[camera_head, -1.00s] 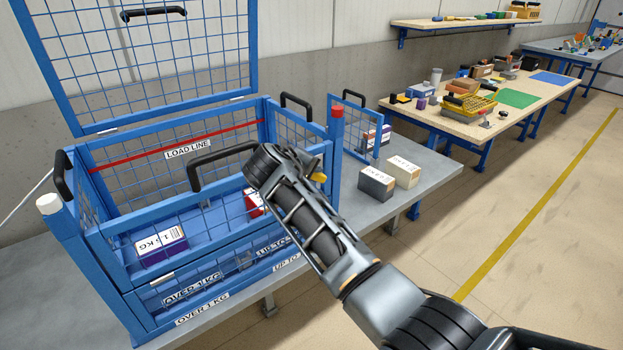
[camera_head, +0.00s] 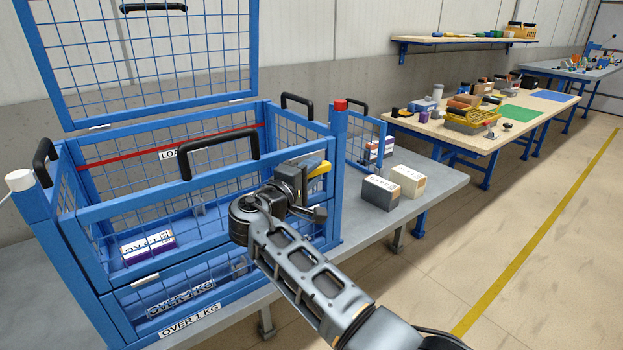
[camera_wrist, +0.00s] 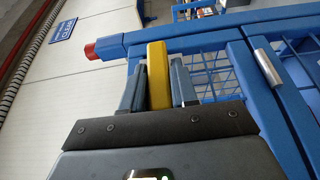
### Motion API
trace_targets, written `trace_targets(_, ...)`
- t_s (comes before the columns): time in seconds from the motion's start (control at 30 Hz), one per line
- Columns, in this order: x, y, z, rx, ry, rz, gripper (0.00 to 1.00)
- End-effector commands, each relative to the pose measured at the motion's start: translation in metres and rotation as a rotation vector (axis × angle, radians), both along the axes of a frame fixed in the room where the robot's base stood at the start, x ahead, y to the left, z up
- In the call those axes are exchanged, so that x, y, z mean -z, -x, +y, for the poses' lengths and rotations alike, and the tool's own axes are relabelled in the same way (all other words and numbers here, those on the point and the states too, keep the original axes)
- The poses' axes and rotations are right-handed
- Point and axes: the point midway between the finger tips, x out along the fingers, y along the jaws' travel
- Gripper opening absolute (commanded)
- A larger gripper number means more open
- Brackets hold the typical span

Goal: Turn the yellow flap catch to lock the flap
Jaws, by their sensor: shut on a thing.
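The yellow flap catch (camera_head: 319,169) is at the right end of the blue cage's front, near the red-capped corner post (camera_head: 339,128). My gripper (camera_head: 306,174) reaches it from the front. In the wrist view, the yellow catch (camera_wrist: 158,75) stands between the two fingers of my gripper (camera_wrist: 158,88), with a finger close on each side. The gripper is shut on the catch. The blue front flap (camera_head: 170,195) with its black handle (camera_head: 220,155) is upright in the cage front. My wrist hides part of the front's right side.
A purple and white box (camera_head: 147,244) lies inside the cage. A dark box (camera_head: 379,192) and a cream box (camera_head: 408,180) stand on the grey table (camera_head: 440,182) to the right. The mesh lid (camera_head: 145,60) stands raised behind. The floor at right is clear.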

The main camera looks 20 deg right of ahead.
Motion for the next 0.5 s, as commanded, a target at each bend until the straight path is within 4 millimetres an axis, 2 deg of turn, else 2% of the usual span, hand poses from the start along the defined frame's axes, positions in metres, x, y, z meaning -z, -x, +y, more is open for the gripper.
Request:
trace_targets(0.47,0.0007,-0.0001,0.0005,-0.002,0.016,-0.003,0.00)
trace_targets(0.5,0.0007,-0.0001,0.0005,-0.002,0.016,-0.002,0.29)
